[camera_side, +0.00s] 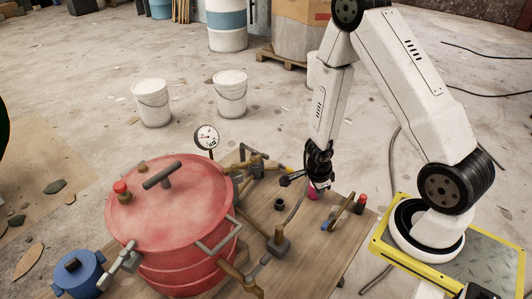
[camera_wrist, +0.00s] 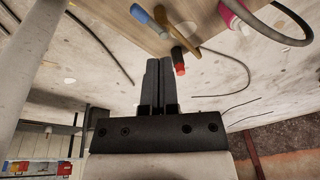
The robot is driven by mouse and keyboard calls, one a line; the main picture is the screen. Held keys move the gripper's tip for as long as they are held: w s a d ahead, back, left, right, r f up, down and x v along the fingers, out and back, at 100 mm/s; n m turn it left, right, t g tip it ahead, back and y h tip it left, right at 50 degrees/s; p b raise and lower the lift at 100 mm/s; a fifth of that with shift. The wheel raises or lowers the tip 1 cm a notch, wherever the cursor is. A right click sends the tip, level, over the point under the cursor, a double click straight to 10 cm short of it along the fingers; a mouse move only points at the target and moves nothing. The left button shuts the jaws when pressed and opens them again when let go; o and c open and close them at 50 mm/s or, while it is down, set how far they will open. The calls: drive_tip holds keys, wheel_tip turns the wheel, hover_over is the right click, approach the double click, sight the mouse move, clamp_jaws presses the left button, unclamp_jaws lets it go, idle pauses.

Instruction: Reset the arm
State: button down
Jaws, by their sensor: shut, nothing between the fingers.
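My gripper (camera_side: 320,172) hangs at the end of my arm above the right part of the wooden table in the side view, near a magenta item (camera_side: 313,194). In the wrist view my gripper (camera_wrist: 160,62) shows two dark fingers lying side by side, shut with nothing between them. A red-and-black item (camera_wrist: 178,60) appears just beyond the fingertips in the picture. The side view does not clearly show whether the gripper touches anything below it.
A red lidded vessel (camera_side: 170,213) with a gauge (camera_side: 207,138) and pipes stands left on the table (camera_side: 325,262). A wooden-handled tool (camera_side: 343,210), blue item (camera_side: 327,225) and red-topped item (camera_side: 360,204) lie right. White buckets (camera_side: 152,103) stand behind; floor between is mostly clear.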

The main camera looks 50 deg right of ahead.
drive_tip(key=w+a+r+n+t+y, duration=0.25)
drive_tip(key=w+a+r+n, duration=0.35)
drive_tip(key=r+n, duration=0.45)
drive_tip(key=s+a+r+n, duration=0.5)
drive_tip(key=r+n, duration=0.3)
drive_tip(key=n, duration=0.6)
drive_tip(key=shift+s+a+r, duration=0.2)
drive_tip(key=shift+s+a, duration=0.1)
drive_tip(key=shift+a, duration=0.35)
drive_tip(key=shift+n+t, duration=0.25)
